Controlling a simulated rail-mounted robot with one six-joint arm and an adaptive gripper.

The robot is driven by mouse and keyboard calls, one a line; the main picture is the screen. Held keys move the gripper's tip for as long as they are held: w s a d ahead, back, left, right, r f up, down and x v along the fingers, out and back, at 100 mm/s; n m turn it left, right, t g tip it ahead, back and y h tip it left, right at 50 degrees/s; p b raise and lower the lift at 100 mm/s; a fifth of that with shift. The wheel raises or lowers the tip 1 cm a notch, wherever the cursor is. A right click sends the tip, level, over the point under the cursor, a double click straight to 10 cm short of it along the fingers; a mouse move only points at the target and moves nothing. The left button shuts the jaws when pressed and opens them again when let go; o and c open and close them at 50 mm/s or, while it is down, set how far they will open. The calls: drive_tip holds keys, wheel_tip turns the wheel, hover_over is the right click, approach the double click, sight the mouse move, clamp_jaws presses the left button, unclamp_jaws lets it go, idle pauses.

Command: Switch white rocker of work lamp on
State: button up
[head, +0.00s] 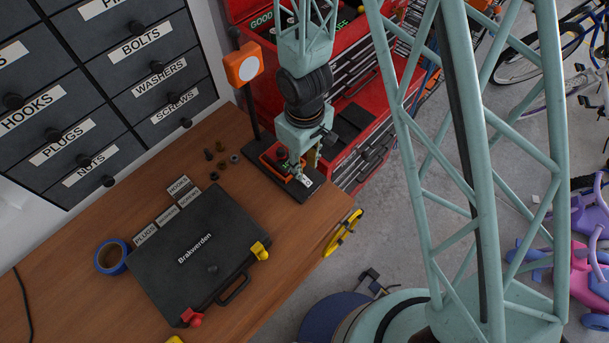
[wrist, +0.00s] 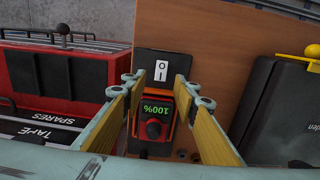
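The work lamp (head: 243,66) has an orange head with a pale face on a dark post, at the table's back right corner. Its white rocker (wrist: 161,71), marked O and I, sits on the black base (wrist: 152,60) in the wrist view; the head view shows it small (head: 306,181). I cannot tell which side is pressed. Below it in the wrist view is an orange-framed dimmer (wrist: 153,125) with a knob and a green "100%" display. My gripper (head: 301,170) is over the base, also in the wrist view (wrist: 159,88), its fingers apart and empty, flanking the rocker and dimmer.
A black case (head: 205,255) with yellow and red latches lies on the wooden table (head: 285,237). Small bolts and nuts (head: 221,165), label tags and blue tape (head: 112,257) lie near it. A red tool chest (head: 375,135) stands close behind the lamp. Labelled drawers (head: 140,65) rise at left.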

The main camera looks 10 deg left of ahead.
sight(305, 179)
drive_tip(key=shift+s+f, duration=0.1)
drive_tip(key=shift+f, duration=0.3)
drive_tip(key=shift+f+b, duration=2.45)
drive_tip(key=shift+f, duration=0.25)
drive_tip(key=c, duration=0.9)
drive_tip(key=shift+o, duration=0.2)
drive_tip(key=shift+a+h+p, duration=0.1)
drive_tip(key=shift+h+p, duration=0.2)
drive_tip(key=shift+p, duration=0.85)
drive_tip(key=shift+a+g+p, duration=0.1)
drive_tip(key=shift+g+p, duration=0.2)
drive_tip(key=shift+p, duration=0.9)
